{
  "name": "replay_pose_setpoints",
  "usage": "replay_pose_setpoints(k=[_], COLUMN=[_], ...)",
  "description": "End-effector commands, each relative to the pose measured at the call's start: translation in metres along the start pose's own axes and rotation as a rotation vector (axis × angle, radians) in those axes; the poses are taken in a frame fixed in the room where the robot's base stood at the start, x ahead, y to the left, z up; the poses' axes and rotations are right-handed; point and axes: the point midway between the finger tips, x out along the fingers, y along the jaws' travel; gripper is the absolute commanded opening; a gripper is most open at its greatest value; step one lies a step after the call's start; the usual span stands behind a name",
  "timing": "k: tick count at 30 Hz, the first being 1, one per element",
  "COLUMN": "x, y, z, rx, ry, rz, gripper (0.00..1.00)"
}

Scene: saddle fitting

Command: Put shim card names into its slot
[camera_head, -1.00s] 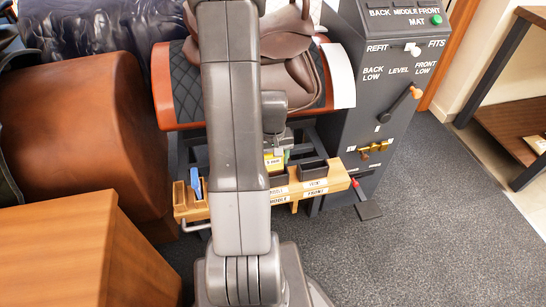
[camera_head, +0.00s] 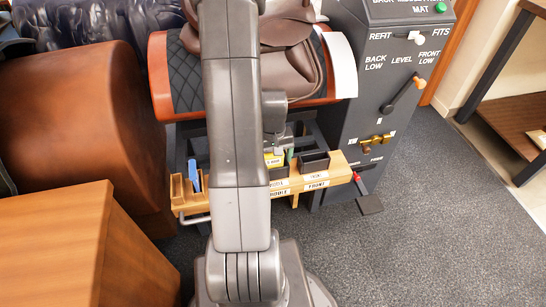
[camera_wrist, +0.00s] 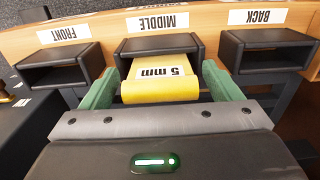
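The yellow shim card (camera_wrist: 160,90), marked "5 mm", sits partly in the mouth of the black slot labelled MIDDLE (camera_wrist: 158,44) in the wrist view. Its front end sticks out towards me. My gripper (camera_wrist: 160,84) has green fingers, one on each side of the card, with a narrow gap showing on each side. It looks open around the card. In the head view a bit of the yellow card (camera_head: 273,160) shows beside my arm, which hides most of the MIDDLE slot.
The FRONT slot (camera_wrist: 60,68) and BACK slot (camera_wrist: 266,50) flank the middle one and look empty. A wooden rack (camera_head: 335,172) carries the slots below the saddle (camera_head: 300,65). A blue card (camera_head: 194,175) stands at its left end. A grey lever panel (camera_head: 395,90) stands right.

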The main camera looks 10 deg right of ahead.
Motion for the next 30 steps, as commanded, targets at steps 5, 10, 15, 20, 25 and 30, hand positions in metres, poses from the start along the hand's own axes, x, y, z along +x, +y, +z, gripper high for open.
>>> replay_pose_setpoints(k=[5,10,15,20,25,30], x=[0.0,-0.003,-0.025,-0.06,-0.098,-0.125], y=[0.0,0.0,0.0,0.0,0.0,0.0], z=[0.0,0.0,-0.001,-0.001,-0.001,-0.001], rx=[0.0,0.0,0.0,0.0,0.0,0.0], ry=[0.0,0.001,0.004,0.006,0.005,0.003], rz=[0.0,0.0,0.001,0.001,0.001,0.0], gripper=[0.87,0.87,0.87,0.87,0.87,0.87])
